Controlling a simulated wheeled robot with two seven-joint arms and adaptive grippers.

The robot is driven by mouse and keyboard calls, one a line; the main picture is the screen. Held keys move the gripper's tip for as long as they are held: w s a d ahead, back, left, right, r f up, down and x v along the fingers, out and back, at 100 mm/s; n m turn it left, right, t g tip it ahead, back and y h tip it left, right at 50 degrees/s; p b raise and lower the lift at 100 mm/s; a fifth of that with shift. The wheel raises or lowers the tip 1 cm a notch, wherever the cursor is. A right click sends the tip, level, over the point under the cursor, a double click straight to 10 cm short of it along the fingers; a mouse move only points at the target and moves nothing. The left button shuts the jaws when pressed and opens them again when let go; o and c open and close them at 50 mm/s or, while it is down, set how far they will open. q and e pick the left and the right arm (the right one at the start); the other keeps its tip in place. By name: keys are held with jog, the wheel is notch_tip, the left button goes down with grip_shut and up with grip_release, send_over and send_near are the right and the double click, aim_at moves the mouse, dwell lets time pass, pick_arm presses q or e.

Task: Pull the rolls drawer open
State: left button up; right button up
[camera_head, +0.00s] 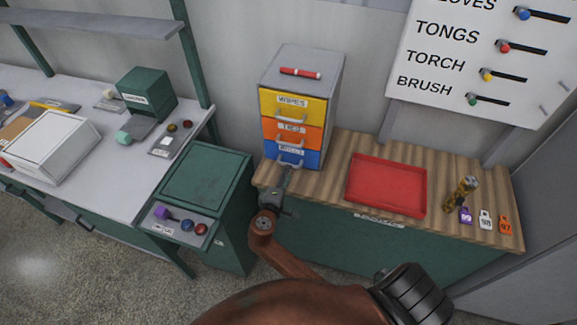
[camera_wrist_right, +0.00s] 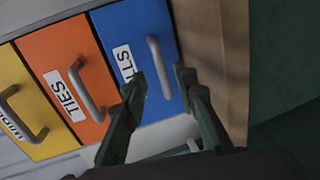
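The blue rolls drawer (camera_head: 312,158) is the lowest of three drawers in a grey cabinet (camera_head: 318,95) on the wooden bench top. It looks shut. In the right wrist view the blue drawer front (camera_wrist_right: 178,98) carries a label ending in "LLS" and a grey bar handle (camera_wrist_right: 158,65). My right gripper (camera_head: 286,178) is in front of this drawer. In the wrist view its two fingers (camera_wrist_right: 160,84) are apart, one on each side of the handle's lower end; I cannot tell whether they touch it. My left gripper is not in view.
Above are the orange ties drawer (camera_head: 307,132) and yellow wipes drawer (camera_head: 310,106). A red marker (camera_head: 300,72) lies on the cabinet. A red tray (camera_head: 387,185) stands to its right on the bench. A green bin (camera_head: 205,180) is at the left.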

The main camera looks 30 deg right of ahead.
aim_at(304, 157)
jog(key=x, duration=0.4)
jog(key=shift+s+f, duration=0.1)
jog(key=shift+d+f, duration=0.1)
jog(key=shift+d, duration=0.2)
grip_shut()
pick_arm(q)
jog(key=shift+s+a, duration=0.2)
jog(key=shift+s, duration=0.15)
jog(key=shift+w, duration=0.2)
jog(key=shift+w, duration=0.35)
pick_arm(e)
jog(key=shift+a, duration=0.15)
